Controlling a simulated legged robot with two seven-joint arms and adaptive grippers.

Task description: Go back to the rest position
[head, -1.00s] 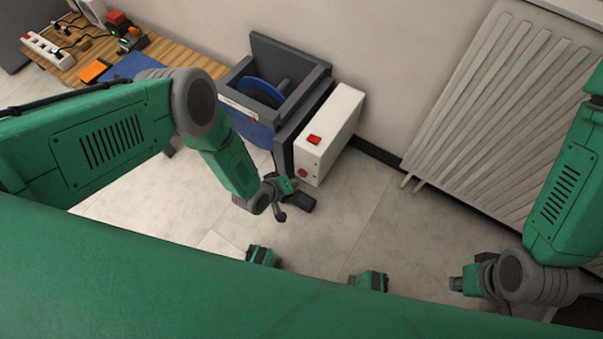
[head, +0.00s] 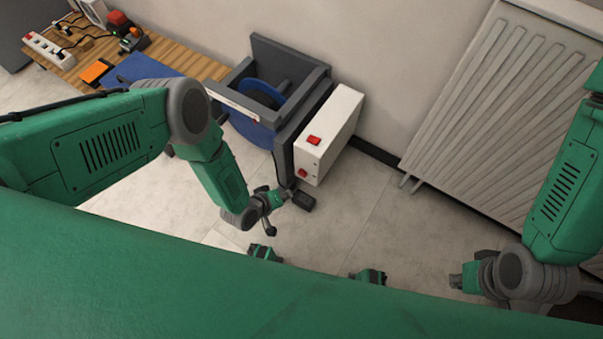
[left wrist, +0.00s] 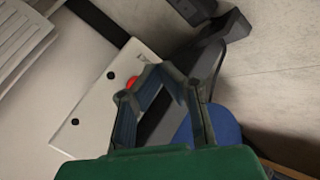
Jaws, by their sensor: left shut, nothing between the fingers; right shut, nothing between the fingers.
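My left gripper (head: 275,202) hangs above the floor, in front of a white box (head: 327,136) with red buttons. In the left wrist view its fingers (left wrist: 156,70) come together at the tips with nothing between them. The white box (left wrist: 98,98) lies behind them in that view, apart from the fingers. My right gripper (head: 462,279) is at the lower right of the head view, small and partly hidden, shut with no object seen in it.
A grey machine with a blue drum (head: 262,90) stands left of the white box. A wooden table (head: 175,58) is at upper left; a radiator (head: 500,110) is at right. The middle floor is clear.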

